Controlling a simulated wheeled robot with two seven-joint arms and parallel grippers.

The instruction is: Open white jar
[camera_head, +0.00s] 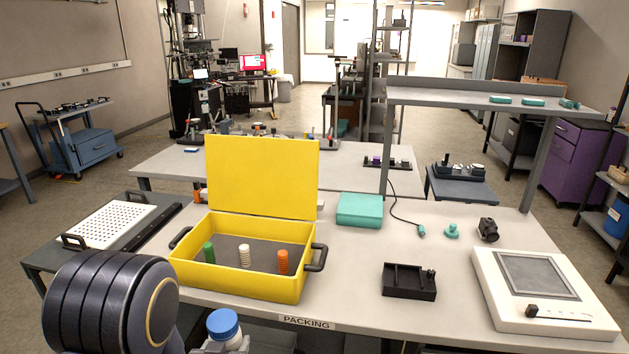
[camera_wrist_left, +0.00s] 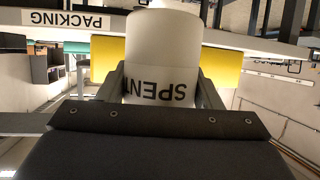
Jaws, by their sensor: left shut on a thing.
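The white jar (camera_head: 228,343) with a blue lid (camera_head: 222,323) shows at the bottom of the head view, in front of the table's front edge. The lid sits on top of the jar. In the left wrist view, which is upside down, the white jar (camera_wrist_left: 163,45) carries the printed word "SPENT". My left gripper (camera_wrist_left: 160,88) is shut on the jar's body, one finger on each side. The lid is hidden in the wrist view. My right gripper is not in view.
An open yellow case (camera_head: 240,284) with green, white and orange stacks stands on the table. A black tray (camera_head: 409,293), a teal box (camera_head: 359,222) and a white panel device (camera_head: 600,325) are to its right. The table's front edge, labelled "PACKING" (camera_head: 307,322), is close to the jar.

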